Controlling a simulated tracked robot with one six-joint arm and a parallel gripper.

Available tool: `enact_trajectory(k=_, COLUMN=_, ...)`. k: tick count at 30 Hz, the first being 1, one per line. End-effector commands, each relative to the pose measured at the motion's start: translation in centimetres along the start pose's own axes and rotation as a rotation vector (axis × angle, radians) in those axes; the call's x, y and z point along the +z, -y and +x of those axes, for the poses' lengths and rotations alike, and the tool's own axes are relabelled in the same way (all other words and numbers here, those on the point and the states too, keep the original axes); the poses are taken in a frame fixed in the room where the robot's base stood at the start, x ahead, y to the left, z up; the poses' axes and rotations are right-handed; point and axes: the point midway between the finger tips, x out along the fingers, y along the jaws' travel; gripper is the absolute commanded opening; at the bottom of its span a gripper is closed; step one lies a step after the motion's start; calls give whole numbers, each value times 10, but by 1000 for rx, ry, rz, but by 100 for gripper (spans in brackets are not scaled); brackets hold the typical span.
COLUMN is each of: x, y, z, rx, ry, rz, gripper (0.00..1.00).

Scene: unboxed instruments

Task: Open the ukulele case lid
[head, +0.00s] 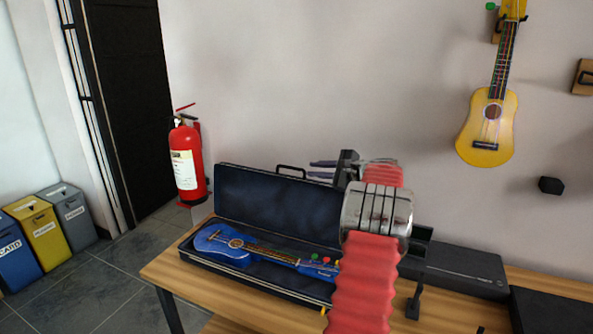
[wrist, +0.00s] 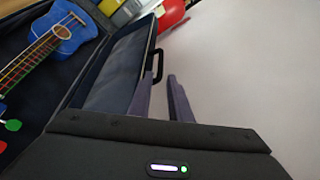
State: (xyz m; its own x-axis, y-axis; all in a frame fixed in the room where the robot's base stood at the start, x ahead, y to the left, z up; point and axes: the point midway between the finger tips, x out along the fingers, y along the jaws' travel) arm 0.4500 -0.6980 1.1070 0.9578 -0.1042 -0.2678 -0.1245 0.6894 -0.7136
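The ukulele case lid (head: 278,203) stands raised, roughly upright, along the back of the case (head: 262,285). Its dark lining also shows in the wrist view (wrist: 112,77). A black handle (head: 291,171) sits on the lid's upper edge; in the wrist view the handle (wrist: 156,66) is just beyond my fingertips. A blue ukulele (head: 222,243) lies in the case. In the wrist view my gripper (wrist: 161,77) points along the lid. Whether a finger touches the lid is unclear.
The case rests on a wooden table (head: 160,270). A closed black case (head: 465,270) lies to the right. A yellow ukulele (head: 488,125) hangs on the wall behind. A fire extinguisher (head: 187,165) and several bins (head: 42,230) stand left. My arm hides part of the case's right end.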

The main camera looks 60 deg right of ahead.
Motion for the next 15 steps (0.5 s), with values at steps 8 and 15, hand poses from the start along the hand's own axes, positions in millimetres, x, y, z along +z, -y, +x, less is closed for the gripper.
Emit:
enact_trajectory(k=8, x=0, y=-1, z=45, rx=2, ry=2, rz=-1, gripper=18)
enact_trajectory(k=15, x=0, y=-1, z=79, rx=2, ry=1, rz=-1, gripper=18)
